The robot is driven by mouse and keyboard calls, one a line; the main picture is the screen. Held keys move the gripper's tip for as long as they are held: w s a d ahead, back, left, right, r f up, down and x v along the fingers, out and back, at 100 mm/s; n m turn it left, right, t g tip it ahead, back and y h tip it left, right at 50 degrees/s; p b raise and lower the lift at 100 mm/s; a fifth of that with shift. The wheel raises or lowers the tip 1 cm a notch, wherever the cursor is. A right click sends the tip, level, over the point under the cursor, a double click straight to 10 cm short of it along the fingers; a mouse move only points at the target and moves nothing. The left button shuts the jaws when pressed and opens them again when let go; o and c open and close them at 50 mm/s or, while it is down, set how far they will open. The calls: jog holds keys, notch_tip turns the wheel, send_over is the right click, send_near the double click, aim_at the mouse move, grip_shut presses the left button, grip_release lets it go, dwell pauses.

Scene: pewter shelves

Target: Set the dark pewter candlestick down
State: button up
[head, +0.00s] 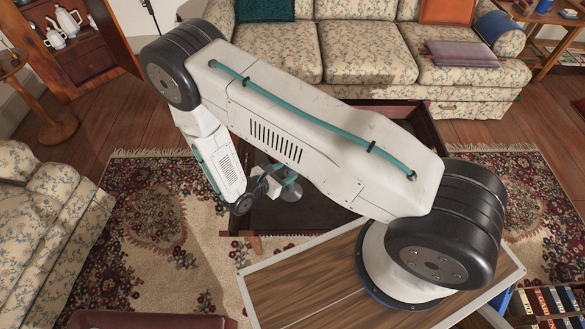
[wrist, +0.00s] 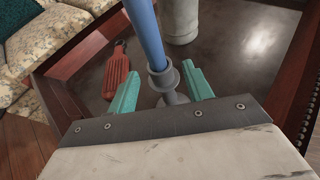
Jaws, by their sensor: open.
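The grey pewter candlestick (wrist: 168,84) holds a blue candle (wrist: 145,35) and stands between my gripper's teal fingers in the wrist view. My gripper (wrist: 161,75) is open, with one finger on each side of the candlestick's stem.
The table has a raised wooden edge (wrist: 288,75). A floral sofa (head: 365,52) is behind the table, an armchair (head: 45,235) at left.

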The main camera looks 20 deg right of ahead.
jog(key=v, duration=0.6)
jog(key=shift+a+r, duration=0.2)
jog(key=shift+a, duration=0.15)
jog(key=s+d+r+m+g+y, duration=0.1)
jog(key=d+r+m+g, duration=0.2)
jog(key=r, duration=0.8)
jog(key=d+r+m+g+y, duration=0.1)
jog(key=d+r+m+g, duration=0.15)
jog(key=r+m, duration=0.55)
jog(key=s+d+r+m+g+y, duration=0.15)
jog(key=d+r, duration=0.25)
jog(key=r, duration=0.9)
jog(key=s+d+r+m+t+y, duration=0.2)
jog(key=s+r+m+y, duration=0.7)
jog(key=s+r, duration=0.7)
jog(key=s+m+t, duration=0.1)
jog(key=s, duration=0.2)
jog(key=shift+d+r, duration=0.2)
jog(key=shift+d, duration=0.2)
jog(key=shift+s, duration=0.15)
